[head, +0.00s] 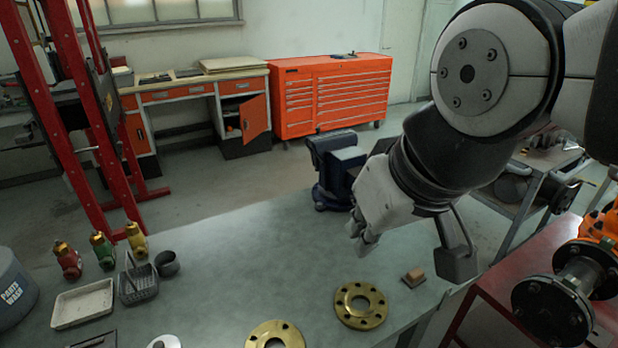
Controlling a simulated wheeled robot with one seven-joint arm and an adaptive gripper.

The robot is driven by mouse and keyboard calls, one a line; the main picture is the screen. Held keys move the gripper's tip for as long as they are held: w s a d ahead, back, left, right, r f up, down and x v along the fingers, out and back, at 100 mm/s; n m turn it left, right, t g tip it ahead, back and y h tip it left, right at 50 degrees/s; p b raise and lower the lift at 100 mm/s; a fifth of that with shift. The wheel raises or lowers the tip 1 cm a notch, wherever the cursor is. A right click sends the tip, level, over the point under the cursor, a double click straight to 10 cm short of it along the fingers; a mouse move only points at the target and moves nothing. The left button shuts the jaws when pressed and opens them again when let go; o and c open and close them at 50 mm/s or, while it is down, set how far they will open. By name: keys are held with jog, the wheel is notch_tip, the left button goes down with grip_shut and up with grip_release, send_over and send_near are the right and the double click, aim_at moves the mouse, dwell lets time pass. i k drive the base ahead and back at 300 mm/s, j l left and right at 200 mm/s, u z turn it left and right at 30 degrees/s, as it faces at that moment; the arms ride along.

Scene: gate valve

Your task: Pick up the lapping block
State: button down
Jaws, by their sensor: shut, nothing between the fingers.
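A small brown block (413,277), which looks like the lapping block, lies on the grey bench top (255,235) near its right edge. It is just right of and beyond a brass flange. My gripper (362,243) is shut and empty, with its fingers pointing down over the bench. In the picture it is up and to the left of the block, apart from it. The exact height of the fingers above the bench is hard to tell. My arm comes in from the upper right, and the block is unobstructed.
Two brass flanges (360,306) (275,335) lie at the front. A dark vise (332,170) stands behind my gripper. A white tray (82,304), a basket (138,284), a cup (167,263) and three small valves (103,250) are at the left. The bench middle is clear.

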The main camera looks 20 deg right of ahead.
aim_at(415, 277)
jog(key=k+l+z, duration=0.1)
jog(key=z, duration=0.3)
jog(key=k+l+z, duration=0.2)
jog(key=z, duration=0.2)
jog(key=i+l+u, duration=0.35)
jog(key=l, duration=0.25)
jog(key=i+l+u, duration=0.2)
jog(key=k+l, duration=0.05)
jog(key=l, duration=0.05)
